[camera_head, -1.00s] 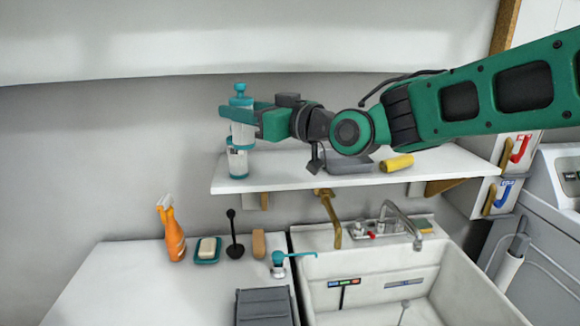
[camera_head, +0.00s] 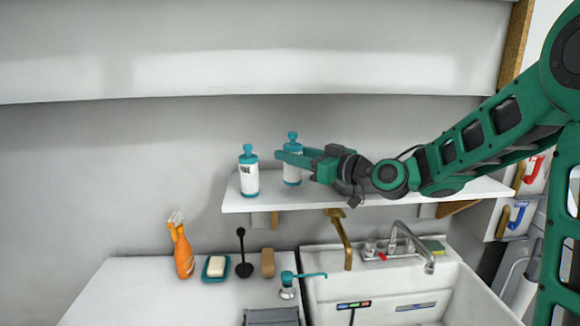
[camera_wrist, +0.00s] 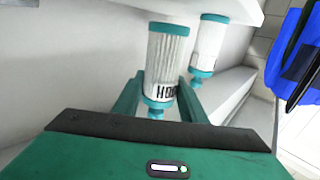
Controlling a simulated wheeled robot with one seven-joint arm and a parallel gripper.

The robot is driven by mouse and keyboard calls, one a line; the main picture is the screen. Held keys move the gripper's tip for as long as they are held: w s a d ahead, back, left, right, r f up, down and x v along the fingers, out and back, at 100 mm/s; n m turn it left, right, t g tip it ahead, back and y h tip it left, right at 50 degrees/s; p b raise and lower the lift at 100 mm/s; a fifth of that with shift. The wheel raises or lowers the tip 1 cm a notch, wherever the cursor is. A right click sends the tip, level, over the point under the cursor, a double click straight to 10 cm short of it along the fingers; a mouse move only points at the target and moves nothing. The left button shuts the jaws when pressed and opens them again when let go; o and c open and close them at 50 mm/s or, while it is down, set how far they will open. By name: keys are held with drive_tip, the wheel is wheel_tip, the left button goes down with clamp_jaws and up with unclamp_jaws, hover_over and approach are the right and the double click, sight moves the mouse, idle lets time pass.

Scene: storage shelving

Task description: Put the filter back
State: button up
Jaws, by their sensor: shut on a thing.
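A white pleated filter with teal ends (camera_head: 292,172) is between the fingers of my gripper (camera_head: 283,155) at the shelf's left part. My gripper is shut on it near its top, and its knob points up. In the wrist view, which looks inverted, the held filter (camera_wrist: 167,58) shows dark lettering, with the fingers (camera_wrist: 158,92) on both sides. Its base is close to the white shelf (camera_head: 232,203); I cannot tell whether it touches. A second, similar filter (camera_head: 248,175) stands upright at the shelf's left end, apart from the held one. It also shows in the wrist view (camera_wrist: 208,45).
Below are an orange spray bottle (camera_head: 182,250), a soap dish (camera_head: 225,268), a black brush (camera_head: 241,256), a brown block (camera_head: 267,262) and a sink (camera_head: 450,285) with a faucet (camera_head: 411,245). My arm covers much of the shelf's right part.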

drive_tip(key=shift+f, duration=1.3)
drive_tip(key=o, duration=1.2)
drive_tip(key=shift+f, duration=0.1)
drive_tip(key=shift+c, duration=0.2)
drive_tip(key=v, duration=1.2)
